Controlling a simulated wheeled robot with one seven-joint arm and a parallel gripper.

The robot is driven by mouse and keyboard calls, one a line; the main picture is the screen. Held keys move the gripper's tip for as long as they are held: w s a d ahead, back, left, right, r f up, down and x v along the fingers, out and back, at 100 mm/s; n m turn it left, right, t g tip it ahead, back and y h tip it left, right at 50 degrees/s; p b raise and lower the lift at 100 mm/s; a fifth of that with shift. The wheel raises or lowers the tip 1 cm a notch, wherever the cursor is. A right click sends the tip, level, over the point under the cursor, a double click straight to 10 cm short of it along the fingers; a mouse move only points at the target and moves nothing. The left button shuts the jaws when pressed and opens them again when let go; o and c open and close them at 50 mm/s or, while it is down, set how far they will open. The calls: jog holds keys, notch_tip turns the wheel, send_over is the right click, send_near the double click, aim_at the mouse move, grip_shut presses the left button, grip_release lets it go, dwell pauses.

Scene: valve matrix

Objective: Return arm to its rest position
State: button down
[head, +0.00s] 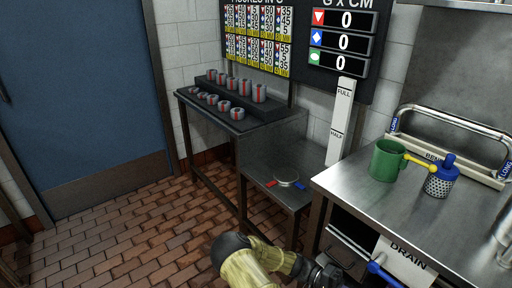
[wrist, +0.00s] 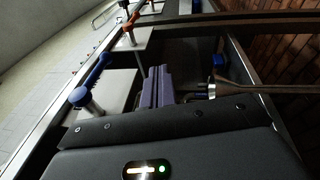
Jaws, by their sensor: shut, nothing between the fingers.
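My arm shows at the bottom edge of the head view as a yellow and black link, with a dark end beside it that is partly cut off by the frame. In the wrist view my gripper (wrist: 158,88) has its purple-grey fingers together, with nothing seen between them. It is close to the front of the steel counter (head: 330,185), near the white DRAIN plate (head: 402,258) and a blue-handled valve (head: 382,272). A blue lever (wrist: 90,80) on a pale plate is left of the fingers in the wrist view. A metal rod (wrist: 250,88) is to their right.
A green mug (head: 388,160) and a blue-topped perforated cup (head: 441,178) stand on the counter. Red-and-grey cans (head: 240,90) stand on a dark rack to the left. The brick floor (head: 130,235) at left is clear, before a blue door (head: 85,90).

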jog(key=s+a+r+n+t+y, duration=0.3)
jog(key=a+r+n+t+y, duration=0.4)
jog(key=a+r+t+y, duration=0.75)
notch_tip(320, 180, up, 29)
jog(key=d+p, duration=0.1)
jog(key=p, duration=2.5)
jog(key=shift+w+d+f+t+p, duration=0.2)
jog(key=shift+d+t+p, duration=0.15)
jog(key=shift+t, duration=0.1)
